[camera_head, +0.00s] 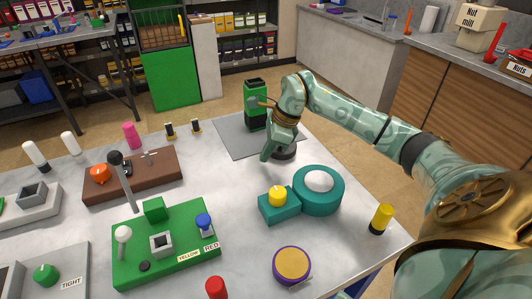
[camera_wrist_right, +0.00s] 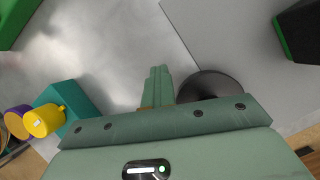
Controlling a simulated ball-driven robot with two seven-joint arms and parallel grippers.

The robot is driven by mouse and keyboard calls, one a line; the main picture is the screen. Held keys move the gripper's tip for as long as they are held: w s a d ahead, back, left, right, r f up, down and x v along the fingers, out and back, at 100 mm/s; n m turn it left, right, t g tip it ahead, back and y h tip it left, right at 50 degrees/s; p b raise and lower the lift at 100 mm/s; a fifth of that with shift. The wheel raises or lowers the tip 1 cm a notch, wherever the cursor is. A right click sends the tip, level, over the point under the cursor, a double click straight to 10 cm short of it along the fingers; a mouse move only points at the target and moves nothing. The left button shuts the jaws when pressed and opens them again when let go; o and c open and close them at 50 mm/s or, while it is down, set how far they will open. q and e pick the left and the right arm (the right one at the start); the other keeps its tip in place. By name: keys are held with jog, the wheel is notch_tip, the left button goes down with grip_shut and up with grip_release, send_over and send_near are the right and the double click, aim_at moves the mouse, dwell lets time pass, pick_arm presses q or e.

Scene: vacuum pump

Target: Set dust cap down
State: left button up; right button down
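A dark round disc (camera_head: 285,154), which may be the dust cap, is at the front edge of the grey mat (camera_head: 232,138). In the right wrist view the disc (camera_wrist_right: 208,86) is just right of my right gripper's fingers, partly hidden by the gripper body. My right gripper (camera_head: 267,153) points down over the table beside it. Its fingers (camera_wrist_right: 158,88) lie side by side with no clear gap and nothing visible between them. I cannot tell whether they touch the disc. My left gripper is out of view.
A green and black device (camera_head: 256,104) stands on the mat behind my right gripper. In front are a teal pump-like unit (camera_head: 318,198) with a yellow knob (camera_head: 278,196), a green board (camera_head: 190,262) and a purple-yellow disc (camera_head: 291,264). Bare table lies left of the gripper.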

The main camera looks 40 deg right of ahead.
jog(key=shift+s+r, duration=0.1)
jog(key=shift+f, duration=0.6)
jog(key=c, duration=0.6)
grip_release()
jog(key=o, duration=0.6)
jog(key=shift+r, duration=0.1)
jog(key=shift+c, duration=0.2)
jog(key=shift+o, duration=0.2)
jog(key=shift+s+r, duration=0.1)
jog(key=shift+s, duration=0.05)
